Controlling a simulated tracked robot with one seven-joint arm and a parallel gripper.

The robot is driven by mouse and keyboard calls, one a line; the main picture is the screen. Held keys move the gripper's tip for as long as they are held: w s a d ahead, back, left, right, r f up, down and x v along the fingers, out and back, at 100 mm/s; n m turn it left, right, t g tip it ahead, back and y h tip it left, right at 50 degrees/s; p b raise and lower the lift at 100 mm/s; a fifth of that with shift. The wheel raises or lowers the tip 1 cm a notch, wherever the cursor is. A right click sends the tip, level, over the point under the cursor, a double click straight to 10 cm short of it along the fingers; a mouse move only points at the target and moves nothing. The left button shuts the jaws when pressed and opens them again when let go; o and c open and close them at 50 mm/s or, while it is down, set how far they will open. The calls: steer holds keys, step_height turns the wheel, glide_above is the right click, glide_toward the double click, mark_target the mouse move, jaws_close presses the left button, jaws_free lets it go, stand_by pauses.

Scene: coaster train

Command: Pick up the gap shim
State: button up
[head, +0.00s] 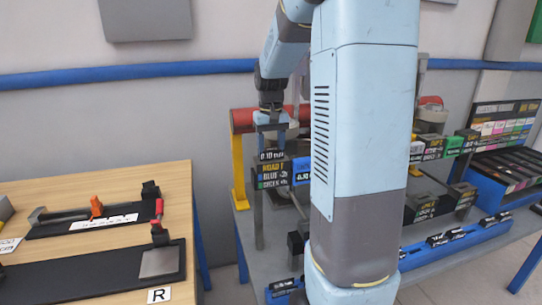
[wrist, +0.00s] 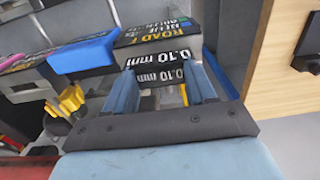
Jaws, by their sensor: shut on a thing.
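The gap shim (wrist: 162,77), a black piece with white "0.10 mm" lettering, sits between the two blue fingers of my gripper (wrist: 158,70) in the wrist view. The fingers are shut on it. In the head view my gripper (head: 271,137) points down at the back left of the grey bench, and the shim's label (head: 271,155) shows just below it. The shim is right by a black block with yellow "ROAD 1" lettering (head: 272,178). I cannot tell whether the shim still touches its support.
A blue labelled piece (head: 302,171) is close on the right of my gripper; it also shows in the wrist view (wrist: 82,53). A yellow post (head: 238,165) and red roller (head: 243,120) stand close by. A wooden table (head: 110,184) with black fixtures is at left.

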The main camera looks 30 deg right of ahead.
mark_target(271, 149)
steer(key=c, duration=0.3)
steer(key=shift+c, duration=0.2)
steer(key=shift+r, duration=0.55)
steer(key=r, duration=0.2)
steer(key=shift+s+r, duration=0.2)
steer(key=shift+r, duration=0.15)
steer(key=s+a+r, duration=0.3)
steer(key=s+r, duration=1)
steer(key=shift+a+r, duration=0.3)
steer(key=shift+r, duration=0.05)
steer(key=shift+s, duration=0.1)
